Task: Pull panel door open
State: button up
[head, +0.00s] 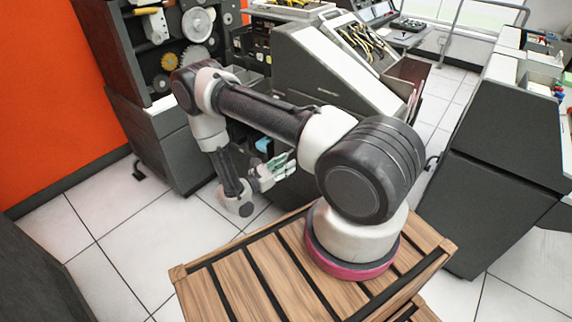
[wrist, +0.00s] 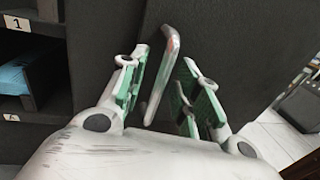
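The panel door (wrist: 225,45) is a dark grey, near-black flat surface that fills the middle of the wrist view. A slim metal loop handle (wrist: 163,76) stands on it, running tilted from upper right to lower left. My gripper (wrist: 160,84) has its two green-padded fingers spread. The handle shows between them, with visible gaps on both sides and no clear contact. In the head view my gripper (head: 277,170) is low in front of the grey machine, and my arm hides much of the panel and handle there.
Numbered dark shelf slots (wrist: 30,60) lie left of the panel, one holding a blue item (wrist: 14,78). A grey cabinet (head: 505,150) stands at the right and a geared machine (head: 165,90) at the left. White tiled floor (head: 130,225) is clear at the lower left.

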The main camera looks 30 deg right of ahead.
jog(key=shift+d, duration=0.25)
jog(key=shift+c, duration=0.5)
grip_shut()
jog(key=shift+a, duration=0.1)
